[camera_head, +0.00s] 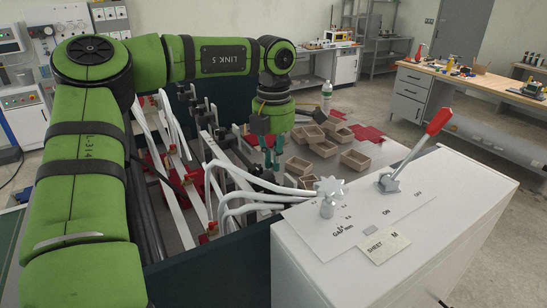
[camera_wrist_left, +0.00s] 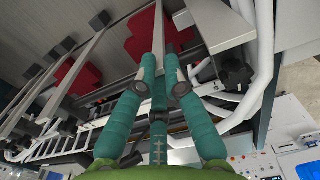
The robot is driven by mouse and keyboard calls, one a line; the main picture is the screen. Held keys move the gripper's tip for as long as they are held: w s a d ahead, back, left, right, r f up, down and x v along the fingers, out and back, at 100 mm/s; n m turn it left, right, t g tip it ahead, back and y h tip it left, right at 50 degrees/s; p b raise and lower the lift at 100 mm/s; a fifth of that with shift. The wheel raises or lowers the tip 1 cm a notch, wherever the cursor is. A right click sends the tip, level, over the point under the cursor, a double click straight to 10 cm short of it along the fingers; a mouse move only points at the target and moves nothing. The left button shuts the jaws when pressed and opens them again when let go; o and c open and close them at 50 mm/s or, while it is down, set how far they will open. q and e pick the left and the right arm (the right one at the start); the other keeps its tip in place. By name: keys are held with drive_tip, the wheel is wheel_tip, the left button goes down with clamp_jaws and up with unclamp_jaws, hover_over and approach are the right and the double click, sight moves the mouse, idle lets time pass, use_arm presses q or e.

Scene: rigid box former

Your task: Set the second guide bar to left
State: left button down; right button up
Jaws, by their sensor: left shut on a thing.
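My left gripper (camera_head: 273,158) reaches down over the machine bed from the far side, its teal fingers pointing down. In the left wrist view the fingertips (camera_wrist_left: 160,68) are close together on a thin pale bar (camera_wrist_left: 158,28), which looks like a guide bar; the fingers hide the grip itself. Several long pale guide bars (camera_head: 172,196) with dark clamps and red blocks lie across the machine at left. I cannot tell which one counts as the second. My right gripper is not in view.
A white cabinet (camera_head: 400,235) with a red-handled lever (camera_head: 437,122) and star knob (camera_head: 328,188) stands at right. Curved white tubes (camera_head: 240,200) run beside the gripper.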

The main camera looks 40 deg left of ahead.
use_arm(q)
drive_tip(key=shift+s+d+f+b, duration=0.1)
drive_tip(key=shift+s+d+b, duration=0.1)
drive_tip(key=shift+d+b, duration=0.3)
drive_tip(key=shift+s+d+f+b, duration=0.1)
drive_tip(key=shift+s+d+b, duration=0.15)
drive_tip(key=shift+d, duration=0.35)
drive_tip(key=c, duration=1.6)
unclamp_jaws()
drive_tip(key=shift+o, duration=0.2)
drive_tip(key=shift+w+a+r, duration=0.1)
